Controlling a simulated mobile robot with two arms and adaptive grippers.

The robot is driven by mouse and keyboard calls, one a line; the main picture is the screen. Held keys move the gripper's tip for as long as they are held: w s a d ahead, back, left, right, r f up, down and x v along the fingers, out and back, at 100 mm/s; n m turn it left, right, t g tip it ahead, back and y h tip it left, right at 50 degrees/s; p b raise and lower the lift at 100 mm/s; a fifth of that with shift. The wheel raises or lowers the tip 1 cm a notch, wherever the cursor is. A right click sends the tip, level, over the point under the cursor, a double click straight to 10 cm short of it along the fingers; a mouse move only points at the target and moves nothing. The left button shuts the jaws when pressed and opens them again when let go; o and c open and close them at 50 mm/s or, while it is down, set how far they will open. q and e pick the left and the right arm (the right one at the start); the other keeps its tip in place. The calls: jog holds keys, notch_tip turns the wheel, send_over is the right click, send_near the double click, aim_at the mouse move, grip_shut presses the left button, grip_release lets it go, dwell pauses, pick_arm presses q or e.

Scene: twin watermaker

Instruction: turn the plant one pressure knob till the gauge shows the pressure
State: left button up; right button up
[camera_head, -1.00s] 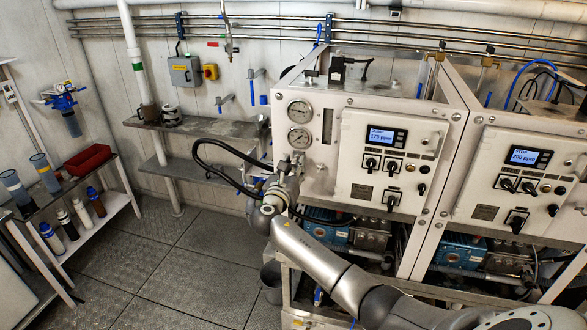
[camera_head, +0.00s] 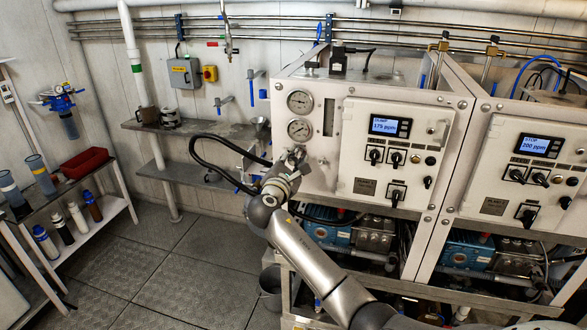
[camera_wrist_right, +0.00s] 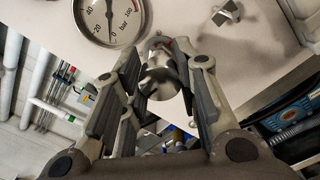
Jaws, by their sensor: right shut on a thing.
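The plant one panel (camera_head: 357,180) stands in the middle of the head view, with two round gauges (camera_head: 299,130) at its upper left. My right gripper (camera_head: 297,155) is at the panel just below the lower gauge and hides the knob there. In the right wrist view, the silver pressure knob (camera_wrist_right: 160,76) sits between the fingers of my right gripper (camera_wrist_right: 157,88), which are shut on it. The gauge (camera_wrist_right: 109,14) beside it has a bar scale; its dark needle seems to point down near 0. My left gripper is out of view.
A silver handle (camera_wrist_right: 226,13) sticks out of the panel right of the knob. The plant two panel (camera_head: 520,170) is to the right. A black hose (camera_head: 210,150) loops left of my right arm. A bucket (camera_head: 270,285) stands below. The floor at left is clear.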

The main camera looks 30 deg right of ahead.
jog(key=m+b, duration=0.2)
jog(key=m, duration=0.1)
jog(key=m+b, duration=0.1)
jog(key=b, duration=0.1)
jog(key=shift+f+m, duration=0.25)
jog(key=shift+m, duration=0.05)
jog(key=m+b, duration=0.8)
jog(key=m, duration=0.1)
jog(key=shift+f, duration=0.1)
jog(key=m+b, duration=0.4)
jog(key=shift+m+b, duration=1.25)
jog(key=shift+m, duration=0.45)
jog(key=o, duration=1)
jog(key=shift+r, duration=0.25)
jog(key=shift+o, duration=0.2)
